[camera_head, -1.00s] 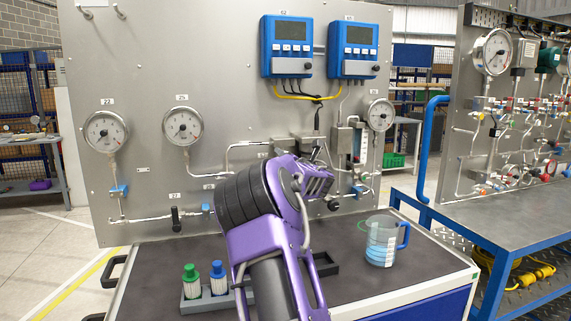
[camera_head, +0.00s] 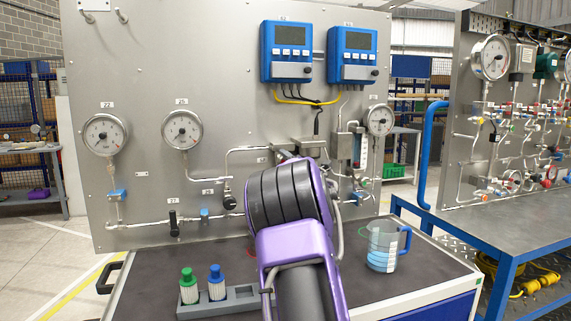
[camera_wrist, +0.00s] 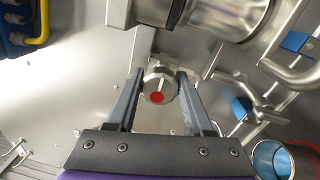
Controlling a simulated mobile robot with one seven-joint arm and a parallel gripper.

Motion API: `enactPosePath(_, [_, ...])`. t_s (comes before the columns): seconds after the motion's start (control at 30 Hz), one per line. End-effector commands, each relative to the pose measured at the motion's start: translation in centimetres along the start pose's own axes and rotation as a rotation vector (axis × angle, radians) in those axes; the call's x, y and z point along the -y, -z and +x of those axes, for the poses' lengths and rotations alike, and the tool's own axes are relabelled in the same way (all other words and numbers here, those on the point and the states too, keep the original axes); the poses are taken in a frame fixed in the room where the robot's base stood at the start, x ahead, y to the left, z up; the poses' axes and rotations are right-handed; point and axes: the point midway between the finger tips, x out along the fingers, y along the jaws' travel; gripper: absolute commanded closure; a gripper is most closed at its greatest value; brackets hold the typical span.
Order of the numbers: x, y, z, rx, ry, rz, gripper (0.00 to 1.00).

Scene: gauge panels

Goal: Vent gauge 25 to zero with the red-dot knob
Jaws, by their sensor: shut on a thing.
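Gauge 25 (camera_head: 182,129) is the round white dial at the upper middle left of the panel in the head view; its label is small and its needle reading is too fine to tell. In the wrist view, the red-dot knob (camera_wrist: 158,89) is a small metal knob with a red spot on its face. My gripper (camera_wrist: 160,76) has a dark finger on each side of the knob and is shut on it. In the head view, my purple arm hides the gripper and the knob.
Another gauge (camera_head: 105,134) is at left and a smaller one (camera_head: 380,120) at right. Two blue controllers (camera_head: 286,52) hang above. Pipes and valves surround the knob. A jug (camera_head: 383,250) and a grey rack (camera_head: 243,296) with green-capped and blue-capped bottles stand on the bench.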

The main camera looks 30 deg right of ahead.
Motion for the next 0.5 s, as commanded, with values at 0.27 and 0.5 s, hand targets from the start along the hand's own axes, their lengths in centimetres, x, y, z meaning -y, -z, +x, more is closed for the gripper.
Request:
enactPosePath(0.27, [-0.08, 0.05, 0.01, 0.001, -0.002, 0.035, 1.0])
enactPosePath(0.5, [-0.1, 0.04, 0.02, 0.002, -0.003, 0.036, 1.0])
